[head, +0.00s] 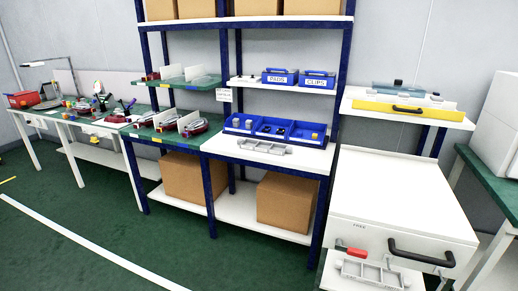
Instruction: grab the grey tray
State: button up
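A small light grey tray (264,147) with dividers lies on the white shelf, in front of the blue divided bin. A similar larger-looking light grey tray (371,274) lies at the bottom right, on a low white surface below the white cabinet's dark handle. A flat grey-blue item (400,90) lies on the upper right shelf behind a yellow piece. I cannot tell which of these the task names. My gripper is not in view.
The blue bin (274,130) holds small parts. Blue shelf posts, a white cabinet (400,200) with a dark handle (421,252), and a red-handled item (350,249) stand nearby. Cardboard boxes (286,202) fill the lower shelf. Green floor (100,210) is open at the left front.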

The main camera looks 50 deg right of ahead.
aim_at(275, 149)
jog(key=i+l, duration=0.25)
jog(key=i, duration=0.35)
jog(key=i+l+z, duration=0.1)
jog(key=i, duration=0.55)
jog(key=i+l+z, duration=0.1)
jog(key=i+l, duration=0.2)
jog(key=i, duration=0.3)
jog(key=i+l, duration=0.1)
jog(key=i, duration=0.55)
